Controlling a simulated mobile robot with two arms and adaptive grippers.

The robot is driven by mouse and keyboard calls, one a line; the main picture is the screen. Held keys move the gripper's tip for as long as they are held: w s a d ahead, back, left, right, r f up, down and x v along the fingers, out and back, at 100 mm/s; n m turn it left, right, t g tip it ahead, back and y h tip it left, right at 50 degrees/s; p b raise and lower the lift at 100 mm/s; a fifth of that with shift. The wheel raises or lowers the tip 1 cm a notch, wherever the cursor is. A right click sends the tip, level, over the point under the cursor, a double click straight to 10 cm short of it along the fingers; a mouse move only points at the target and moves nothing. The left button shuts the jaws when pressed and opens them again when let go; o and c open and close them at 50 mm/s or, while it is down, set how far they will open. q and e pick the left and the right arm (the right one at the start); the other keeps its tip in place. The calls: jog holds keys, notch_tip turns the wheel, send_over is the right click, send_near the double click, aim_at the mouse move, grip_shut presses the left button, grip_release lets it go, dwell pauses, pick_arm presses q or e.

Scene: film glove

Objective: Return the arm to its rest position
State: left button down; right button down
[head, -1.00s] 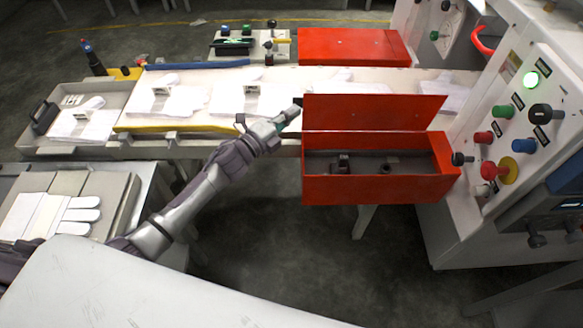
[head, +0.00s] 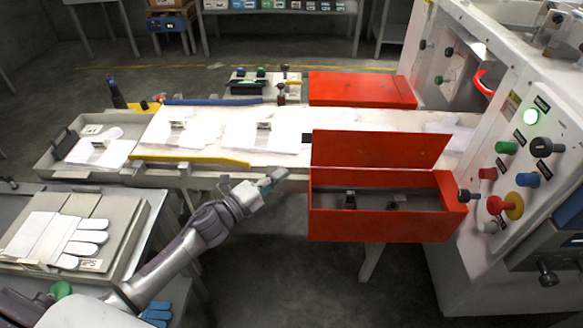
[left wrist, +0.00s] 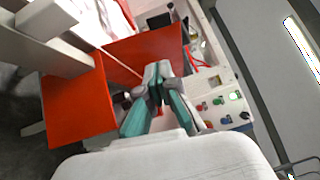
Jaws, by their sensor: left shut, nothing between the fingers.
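My left gripper (head: 268,181) is shut and empty at the end of my left arm, which comes in from the lower left. It is in front of the conveyor's near edge, left of the open red box (head: 385,222) and apart from it. In the left wrist view the closed fingers of my left gripper (left wrist: 157,82) point toward the red box (left wrist: 78,105) and the control panel (left wrist: 226,102). My right gripper is not in view.
A conveyor (head: 200,150) carries several white gloves. The white machine (head: 470,210) with knobs and buttons stands at the right. A glove with pale fingers lies on a tray (head: 120,230) at the left. Open floor (head: 290,275) lies below the conveyor.

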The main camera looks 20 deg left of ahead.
pick_arm(q)
jog(key=s+a+f+n+g+y, duration=0.25)
jog(key=s+f+n, duration=0.25)
jog(key=f, duration=0.6)
jog(key=s+a+f+n+g+y, duration=0.1)
jog(key=s+a+f+n+y, duration=0.3)
jog(key=f, duration=0.7)
jog(key=s+a+f+n+g+y, duration=0.2)
jog(key=s+f+n, duration=0.3)
jog(key=f, duration=0.6)
jog(key=s+d+f+n+g, duration=0.2)
jog(key=s+f, duration=0.4)
jog(key=s, duration=0.5)
jog(key=s+d+f+n+g, duration=0.1)
jog(key=s+f+n+g, duration=0.2)
jog(key=s, duration=0.9)
jog(key=s+d+f+n+g, duration=0.2)
jog(key=s+f+g, duration=0.3)
jog(key=s+f, duration=0.4)
jog(key=s+n, duration=0.1)
jog(key=s, duration=0.2)
jog(key=shift+d+f+y, duration=0.2)
jog(key=shift+d+y, duration=0.1)
jog(key=shift+y, duration=0.05)
